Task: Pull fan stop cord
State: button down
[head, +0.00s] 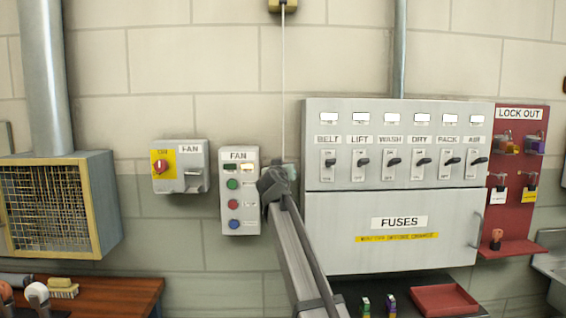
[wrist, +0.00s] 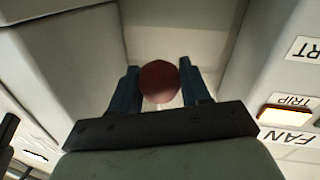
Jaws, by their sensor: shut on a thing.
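The fan stop cord (head: 283,90) is a thin pale line. It hangs straight down the wall from a small yellow-edged box (head: 283,6) at the top of the head view. Its lower end meets my gripper (head: 284,174), which hides the cord's end there. In the wrist view a dark red ball (wrist: 159,82) sits between the two dark fingers of my gripper, which are shut on it. The ball appears to be the cord's pull knob; it cannot be made out in the head view.
The FAN button panel (head: 239,210) is close on the left of my gripper, with a FAN switch box (head: 180,168) beyond it. The large grey fuse cabinet (head: 395,235) is close on the right. A red lock-out board (head: 519,220) adjoins it. A caged fan (head: 55,205) is far left.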

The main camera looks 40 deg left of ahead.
jog(key=shift+f, duration=0.95)
jog(key=c, duration=0.6)
grip_release()
jog(key=v, duration=1.3)
jog(key=shift+s+d, duration=0.25)
jog(key=shift+s, duration=0.1)
